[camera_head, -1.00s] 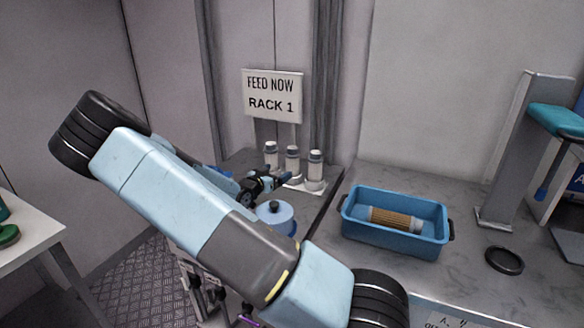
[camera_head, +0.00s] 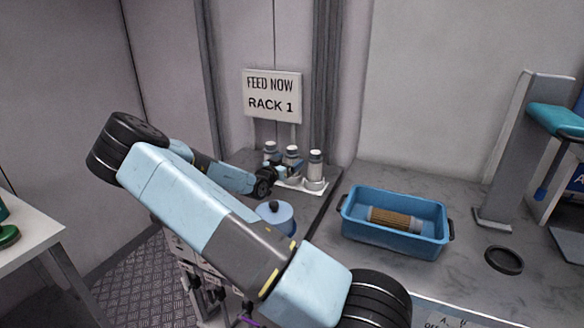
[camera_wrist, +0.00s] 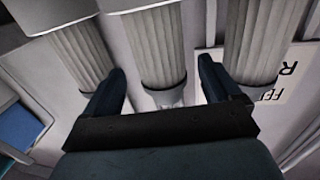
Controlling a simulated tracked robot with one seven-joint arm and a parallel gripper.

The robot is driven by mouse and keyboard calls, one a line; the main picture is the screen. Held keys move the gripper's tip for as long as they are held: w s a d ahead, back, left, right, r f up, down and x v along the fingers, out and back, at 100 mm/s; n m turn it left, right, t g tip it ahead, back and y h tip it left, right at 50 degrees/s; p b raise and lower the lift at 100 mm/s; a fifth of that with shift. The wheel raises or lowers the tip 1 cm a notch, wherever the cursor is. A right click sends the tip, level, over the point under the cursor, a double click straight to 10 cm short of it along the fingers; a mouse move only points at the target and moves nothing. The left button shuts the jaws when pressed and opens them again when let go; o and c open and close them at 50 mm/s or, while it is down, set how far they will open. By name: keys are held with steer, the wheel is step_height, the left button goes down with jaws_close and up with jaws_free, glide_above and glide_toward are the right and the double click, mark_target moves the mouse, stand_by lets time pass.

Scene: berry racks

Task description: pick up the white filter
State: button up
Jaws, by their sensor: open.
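Three pale, ribbed white filters with grey bands stand upright in a row on a white base (camera_head: 318,187) below the sign in the head view. They are the left one (camera_head: 270,147), the middle one (camera_head: 292,152) and the right one (camera_head: 315,162). My gripper (camera_wrist: 161,75) is open and empty. In the wrist view, which is turned upside down, the middle filter (camera_wrist: 155,45) shows between its two dark fingers, with a filter (camera_wrist: 80,52) to one side and another (camera_wrist: 259,42) to the other. I cannot tell whether the fingers touch the middle filter.
A sign (camera_head: 272,96) reading "FEED NOW RACK 1" stands behind the filters. A blue lidded pot (camera_head: 278,222) is in front of them. A blue bin (camera_head: 392,238) holding a brown pleated filter (camera_head: 395,219) and a black ring (camera_head: 504,260) are to the right.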

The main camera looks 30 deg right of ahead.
steer(key=shift+x, duration=2.6)
steer(key=shift+w+a+r, duration=0.1)
steer(key=shift+r, duration=0.05)
steer(key=c, duration=1)
steer(key=shift+c, duration=0.4)
steer(key=shift+r, duration=0.1)
